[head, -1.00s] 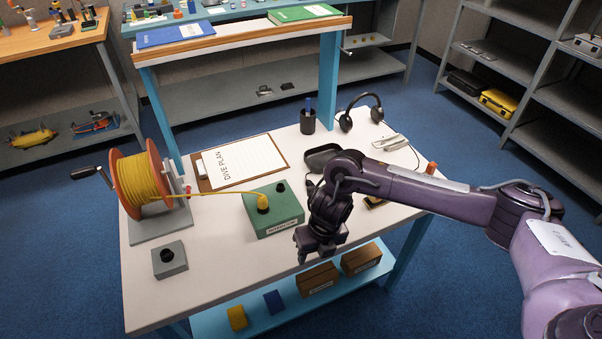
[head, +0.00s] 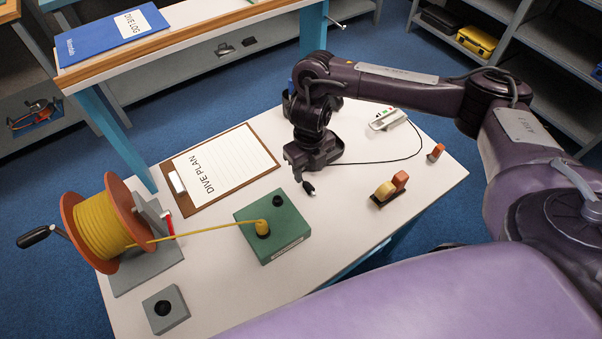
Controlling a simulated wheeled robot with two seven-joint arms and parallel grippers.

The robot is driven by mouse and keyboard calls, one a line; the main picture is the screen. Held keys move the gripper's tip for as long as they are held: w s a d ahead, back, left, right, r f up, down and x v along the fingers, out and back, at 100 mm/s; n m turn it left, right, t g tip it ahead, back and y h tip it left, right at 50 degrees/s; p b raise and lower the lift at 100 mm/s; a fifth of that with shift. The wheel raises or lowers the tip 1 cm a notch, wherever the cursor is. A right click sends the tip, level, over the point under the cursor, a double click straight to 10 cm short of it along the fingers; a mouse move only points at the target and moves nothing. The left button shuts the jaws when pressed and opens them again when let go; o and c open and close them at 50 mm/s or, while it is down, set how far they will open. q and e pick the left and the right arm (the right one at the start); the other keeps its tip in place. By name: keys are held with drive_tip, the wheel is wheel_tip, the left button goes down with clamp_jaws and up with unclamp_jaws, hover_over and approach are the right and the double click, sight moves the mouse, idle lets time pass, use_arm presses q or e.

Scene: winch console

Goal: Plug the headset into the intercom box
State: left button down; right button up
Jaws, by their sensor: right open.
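The green intercom box (head: 280,241) stands on the white table. The yellow cable's plug (head: 262,228) sits in its front socket. Its rear socket (head: 277,201) looks empty. A small black plug (head: 308,188) lies on the table behind and right of the box, just below my right gripper (head: 299,171). A thin black cable (head: 412,149) runs across the table towards the gripper. The right gripper is open and over the plug; I cannot tell whether the fingers touch it. The headset is hidden, apparently behind my right arm. My left gripper is not in view.
A yellow cable reel (head: 103,228) stands at left, with a grey box (head: 166,310) in front. The dive plan clipboard (head: 221,170) lies behind the intercom box. Orange and yellow pieces (head: 390,188) and a white device (head: 387,120) are at right. The table between is clear.

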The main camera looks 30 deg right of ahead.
sight(309, 187)
drive_tip(key=f, duration=0.1)
drive_tip(key=f+b, duration=0.1)
drive_tip(key=shift+s+f, duration=0.25)
drive_tip(key=shift+f, duration=0.1)
wheel_tip(309, 187, down, 5)
drive_tip(key=shift+d+b, duration=0.15)
drive_tip(key=shift+b, duration=0.75)
drive_tip(key=shift+w, duration=0.1)
clamp_jaws()
drive_tip(key=shift+r, duration=0.15)
